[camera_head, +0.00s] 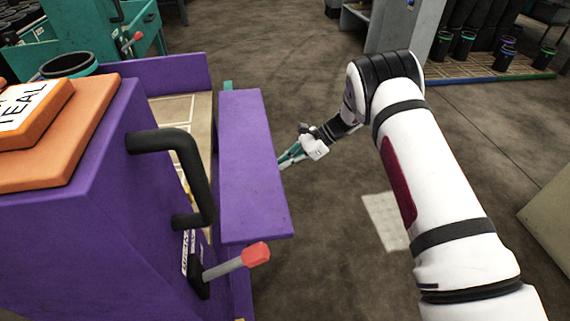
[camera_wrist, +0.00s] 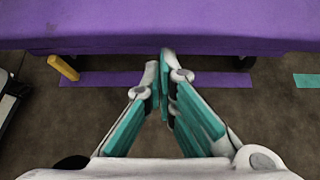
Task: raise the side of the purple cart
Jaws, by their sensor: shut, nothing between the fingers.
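The purple cart (camera_head: 85,225) stands at the left in the head view. Its purple side panel (camera_head: 250,165) juts out to the right of the tan cart bed (camera_head: 195,115), looking roughly flat. My gripper (camera_head: 283,163) is just to the right of the panel's outer edge, about midway along it. In the wrist view the panel (camera_wrist: 160,28) spans the top. My gripper's teal fingers (camera_wrist: 165,85) are together and empty, with the tips at the panel's near edge. I cannot tell whether they touch it or reach under it.
A black handle (camera_head: 190,170) and a red-tipped lever (camera_head: 257,254) are on the cart's near end. Orange blocks (camera_head: 60,140) lie on top. A teal cart (camera_head: 90,30) stands behind at left. Open floor (camera_head: 320,250) lies to the right of the panel.

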